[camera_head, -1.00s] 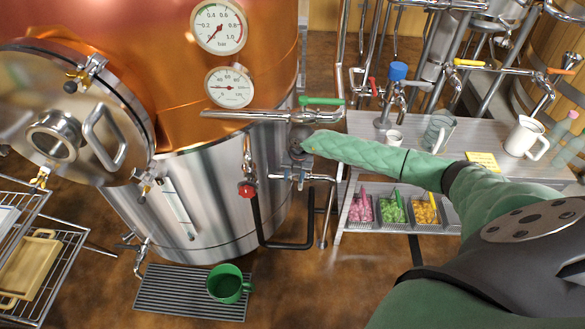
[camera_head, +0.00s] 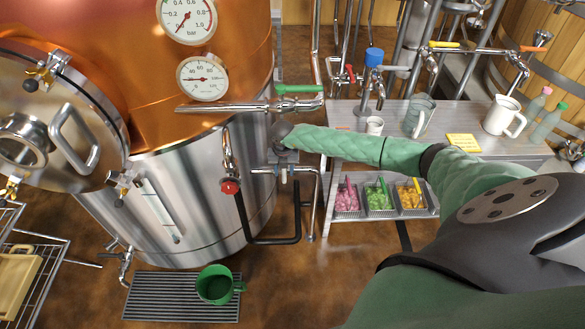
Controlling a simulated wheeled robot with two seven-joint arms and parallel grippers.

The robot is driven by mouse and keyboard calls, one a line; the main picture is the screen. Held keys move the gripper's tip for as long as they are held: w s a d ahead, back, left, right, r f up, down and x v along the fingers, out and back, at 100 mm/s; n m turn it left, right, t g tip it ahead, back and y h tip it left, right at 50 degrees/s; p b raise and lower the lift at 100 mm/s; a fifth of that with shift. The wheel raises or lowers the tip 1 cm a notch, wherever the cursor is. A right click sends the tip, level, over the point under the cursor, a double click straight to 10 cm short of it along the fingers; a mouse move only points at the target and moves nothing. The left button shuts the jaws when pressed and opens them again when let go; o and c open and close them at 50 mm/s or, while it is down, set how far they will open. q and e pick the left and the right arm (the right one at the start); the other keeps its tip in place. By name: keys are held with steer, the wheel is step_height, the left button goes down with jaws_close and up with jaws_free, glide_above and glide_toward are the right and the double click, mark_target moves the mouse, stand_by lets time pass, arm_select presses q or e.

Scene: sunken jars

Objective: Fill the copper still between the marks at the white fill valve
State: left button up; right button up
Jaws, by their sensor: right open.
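The copper still (camera_head: 215,85) has a steel lower body with a sight glass (camera_head: 161,210) on its front; its liquid level and marks are too small to read. My right arm, in a quilted green sleeve, reaches in from the right to the still's right side. My left gripper is out of view.
A red-knobbed valve (camera_head: 230,187) and a green-handled pipe valve (camera_head: 298,89) are close by. A green mug (camera_head: 215,285) stands on the floor grate (camera_head: 150,297). The bench (camera_head: 460,130) at right holds mugs; coloured bins sit below. The still's round door stands at left.

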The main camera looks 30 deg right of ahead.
steer(key=shift+f+b, duration=0.8)
steer(key=shift+f, duration=0.5)
